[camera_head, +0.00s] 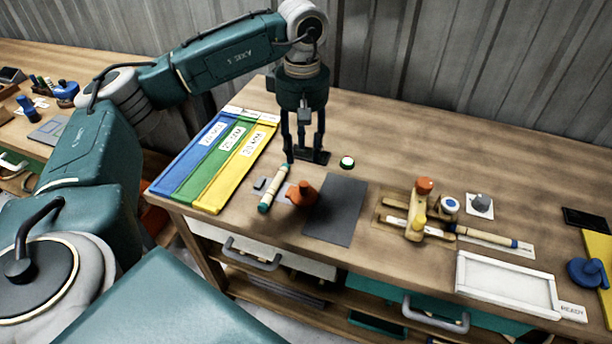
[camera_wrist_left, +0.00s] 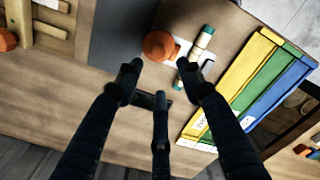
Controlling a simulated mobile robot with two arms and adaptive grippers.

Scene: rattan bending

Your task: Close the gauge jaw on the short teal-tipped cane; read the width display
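The short teal-tipped cane (camera_head: 274,186) lies on the wooden table, pale with a teal band at each end. It also shows in the wrist view (camera_wrist_left: 195,57). The gauge's orange knob (camera_head: 301,194) stands just right of the cane and also shows in the wrist view (camera_wrist_left: 158,45). A small grey block (camera_head: 260,183), perhaps a jaw, lies at the cane's left side. A flat dark panel (camera_head: 318,157), possibly the display, lies under my left gripper (camera_head: 304,153); no reading is legible. My left gripper points down, fingers spread and empty, behind the cane and knob. My right gripper is not visible.
Blue, green and yellow labelled strips (camera_head: 236,175) lie left of the cane. A dark mat (camera_head: 336,211) lies right of the knob. A green-and-white round piece (camera_head: 347,162), a wooden fixture (camera_head: 394,219) and a white tray (camera_head: 507,286) are farther right. The table's back is clear.

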